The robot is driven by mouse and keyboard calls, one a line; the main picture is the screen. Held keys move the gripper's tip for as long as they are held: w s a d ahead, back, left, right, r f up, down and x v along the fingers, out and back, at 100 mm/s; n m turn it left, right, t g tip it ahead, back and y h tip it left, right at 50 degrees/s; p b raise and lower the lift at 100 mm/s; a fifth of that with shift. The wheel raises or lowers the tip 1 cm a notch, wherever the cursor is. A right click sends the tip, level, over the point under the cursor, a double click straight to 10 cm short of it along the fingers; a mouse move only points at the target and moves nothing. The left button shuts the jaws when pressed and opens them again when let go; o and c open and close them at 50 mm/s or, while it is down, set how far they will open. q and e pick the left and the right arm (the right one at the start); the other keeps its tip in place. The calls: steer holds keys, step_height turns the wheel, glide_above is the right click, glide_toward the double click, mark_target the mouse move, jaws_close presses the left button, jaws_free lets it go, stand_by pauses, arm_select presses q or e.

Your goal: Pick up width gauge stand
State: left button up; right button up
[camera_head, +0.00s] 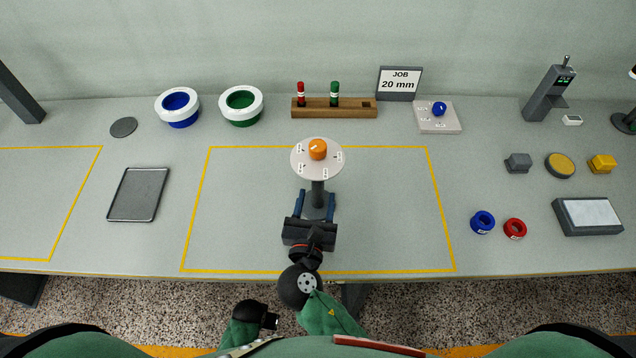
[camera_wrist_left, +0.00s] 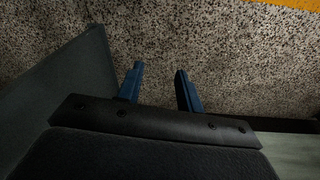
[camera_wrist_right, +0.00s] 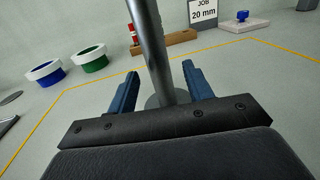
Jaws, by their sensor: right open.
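The width gauge stand (camera_head: 318,163) is a round, pale disc with small labels and an orange knob on an upright dark post. It stands inside the yellow outline at the table's middle. In the right wrist view its grey post (camera_wrist_right: 153,50) rises from a round base, and its disc is out of frame. My right gripper (camera_head: 316,204) is open, low in front of the stand, with one blue finger on each side of the post and visible gaps. My left gripper (camera_wrist_left: 158,82) is open and empty, over the speckled floor.
Behind stand a wooden rack (camera_head: 350,111) with red and green pieces, a job sign (camera_head: 400,97) and a pale plate (camera_head: 450,123) with a blue knob. A dark tray (camera_head: 138,194) lies left. Blue (camera_head: 482,222) and red (camera_head: 515,228) rings lie right. Table around the stand is clear.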

mark_target(317, 193)
steer(key=w+b, duration=0.1)
steer(key=w, duration=0.2)
steer(key=shift+w+d, duration=0.1)
steer(key=shift+d, duration=0.1)
steer(key=shift+w, duration=0.45)
arm_select(q)
step_height(317, 193, up, 6)
steer(key=w, duration=0.1)
steer(key=shift+d+r, duration=0.25)
steer(key=shift+d, duration=0.2)
steer(key=shift+w, duration=0.1)
arm_select(e)
steer(key=shift+c, duration=0.4)
jaws_close()
